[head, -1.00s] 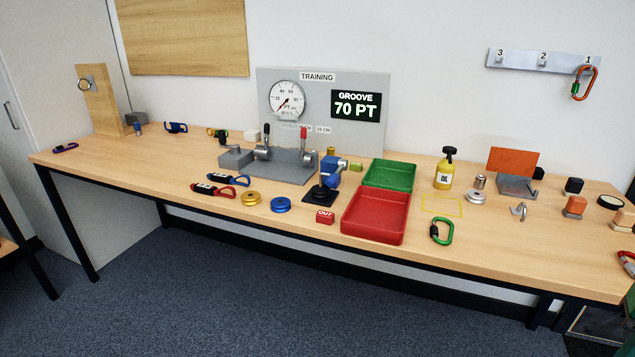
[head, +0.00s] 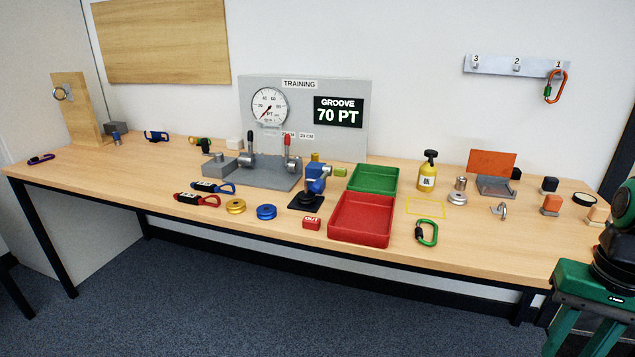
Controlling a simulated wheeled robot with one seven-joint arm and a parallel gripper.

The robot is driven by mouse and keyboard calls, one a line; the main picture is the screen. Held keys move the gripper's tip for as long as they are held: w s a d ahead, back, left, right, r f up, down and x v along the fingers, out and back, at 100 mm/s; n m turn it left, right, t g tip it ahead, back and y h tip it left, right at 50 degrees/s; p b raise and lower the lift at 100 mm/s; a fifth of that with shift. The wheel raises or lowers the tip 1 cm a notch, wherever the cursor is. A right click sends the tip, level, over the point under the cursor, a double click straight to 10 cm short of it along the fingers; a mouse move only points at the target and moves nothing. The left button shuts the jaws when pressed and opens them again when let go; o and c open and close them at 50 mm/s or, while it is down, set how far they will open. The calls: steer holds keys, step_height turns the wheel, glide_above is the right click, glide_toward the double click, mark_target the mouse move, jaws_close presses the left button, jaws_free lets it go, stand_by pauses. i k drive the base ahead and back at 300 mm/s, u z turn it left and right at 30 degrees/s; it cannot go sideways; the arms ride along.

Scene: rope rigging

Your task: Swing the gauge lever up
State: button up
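A grey lever base (head: 262,176) stands on the bench in front of the training panel. Two upright levers rise from it, one with a black handle (head: 250,142) and one with a red handle (head: 287,144). I cannot tell which is the gauge lever.
A blue device on a black plate (head: 308,201) stands close in front of the base. Red (head: 360,241) and green (head: 373,188) trays lie to its right. Carabiners and pulleys (head: 236,206) lie along the front. Bare bench (head: 110,175) shows at left.

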mark_target(318, 185)
steer(key=i, duration=0.95)
